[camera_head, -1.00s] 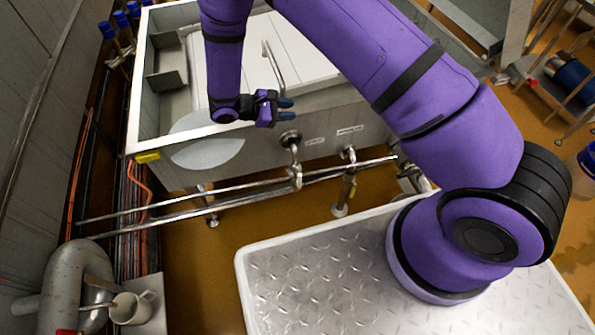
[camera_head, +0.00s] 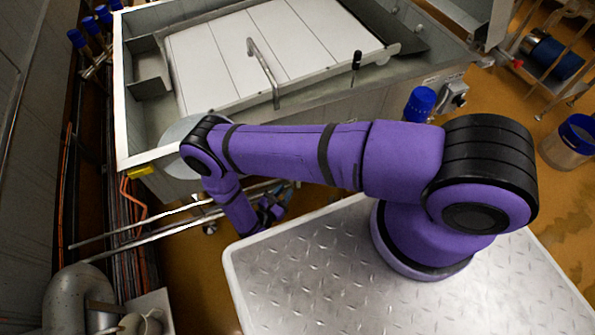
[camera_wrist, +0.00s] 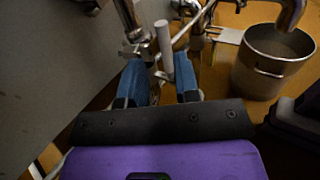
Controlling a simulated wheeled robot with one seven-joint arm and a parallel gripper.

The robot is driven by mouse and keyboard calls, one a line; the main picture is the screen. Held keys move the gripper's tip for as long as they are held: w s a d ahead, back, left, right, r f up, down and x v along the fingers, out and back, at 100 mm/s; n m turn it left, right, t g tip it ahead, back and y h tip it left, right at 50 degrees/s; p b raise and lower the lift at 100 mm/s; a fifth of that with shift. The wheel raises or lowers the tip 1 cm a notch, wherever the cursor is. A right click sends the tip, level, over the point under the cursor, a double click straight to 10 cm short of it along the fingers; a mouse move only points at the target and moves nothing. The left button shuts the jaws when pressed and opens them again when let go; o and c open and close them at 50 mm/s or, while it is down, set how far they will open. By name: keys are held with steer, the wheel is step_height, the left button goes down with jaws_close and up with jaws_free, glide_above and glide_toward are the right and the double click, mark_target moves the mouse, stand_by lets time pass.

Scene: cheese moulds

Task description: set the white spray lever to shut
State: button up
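My gripper (camera_head: 270,212) is low in front of the vat, beside the pipes, in the head view. In the wrist view my gripper (camera_wrist: 161,80) has its two blue fingers apart, with a gap between them. A pale, whitish upright bar (camera_wrist: 163,38) stands at that gap, beside a metal pipe fitting; it looks like the white spray lever. I cannot tell whether a finger touches it. In the head view my arm and gripper hide the lever.
The steel vat (camera_head: 140,120) stands behind my gripper. Long metal pipes (camera_head: 140,235) run below its front. In the wrist view a metal bucket (camera_wrist: 262,80) stands at the right, and a metal pipe (camera_wrist: 128,20) rises at the left.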

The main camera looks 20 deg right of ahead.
steer(key=x, duration=1)
steer(key=shift+d+f, duration=0.3)
steer(key=shift+d, duration=0.05)
jaws_close()
